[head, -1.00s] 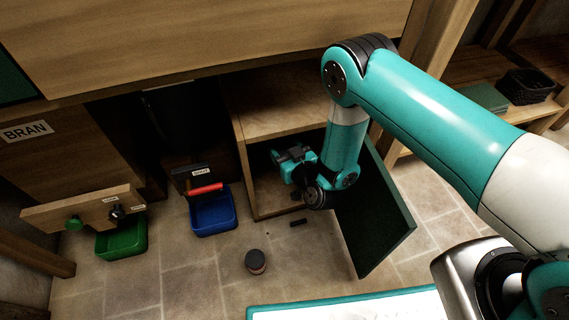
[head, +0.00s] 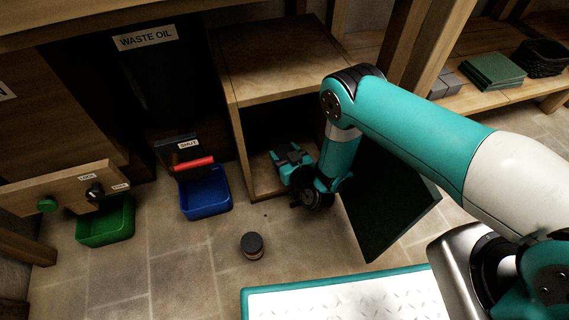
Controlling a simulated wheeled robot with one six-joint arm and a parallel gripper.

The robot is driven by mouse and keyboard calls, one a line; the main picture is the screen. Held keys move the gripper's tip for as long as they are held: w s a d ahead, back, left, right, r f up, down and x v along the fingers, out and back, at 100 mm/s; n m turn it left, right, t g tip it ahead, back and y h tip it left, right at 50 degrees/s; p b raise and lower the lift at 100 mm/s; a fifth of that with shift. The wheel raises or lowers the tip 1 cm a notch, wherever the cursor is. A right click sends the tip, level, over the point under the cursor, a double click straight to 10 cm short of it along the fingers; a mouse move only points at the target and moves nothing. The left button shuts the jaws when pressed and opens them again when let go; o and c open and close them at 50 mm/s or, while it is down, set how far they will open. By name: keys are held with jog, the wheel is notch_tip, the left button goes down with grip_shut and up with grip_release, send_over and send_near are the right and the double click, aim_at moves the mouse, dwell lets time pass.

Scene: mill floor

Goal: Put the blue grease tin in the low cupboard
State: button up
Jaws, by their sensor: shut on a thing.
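The low cupboard (head: 285,62) is a wooden box, open at the front with a dark inside. Its dark green door (head: 392,212) stands swung open to the right, partly behind my arm. My teal gripper (head: 284,158) reaches into the cupboard's opening, seen from above and behind. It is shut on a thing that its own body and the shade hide. I see no blue tin anywhere; whether the held thing is the blue grease tin, I cannot tell.
A dark-lidded tin with a reddish side (head: 252,245) stands on the floor before the cupboard. A blue bin (head: 207,209) and a green bin (head: 106,236) stand to the left. A teal-edged plate (head: 345,300) lies in front.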

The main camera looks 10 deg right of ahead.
notch_tip(320, 180, down, 4)
jog(key=shift+r+b, duration=0.1)
jog(key=shift+b, duration=1)
jog(key=shift+r, duration=0.1)
jog(key=o, duration=1.4)
jog(key=shift+s, duration=0.1)
jog(key=shift+s+r+p, duration=0.1)
jog(key=shift+s+p, duration=0.1)
jog(key=shift+p, duration=0.35)
jog(key=p+v, duration=0.7)
jog(key=v, duration=0.4)
jog(key=shift+s, duration=0.25)
jog(key=shift+d, duration=0.1)
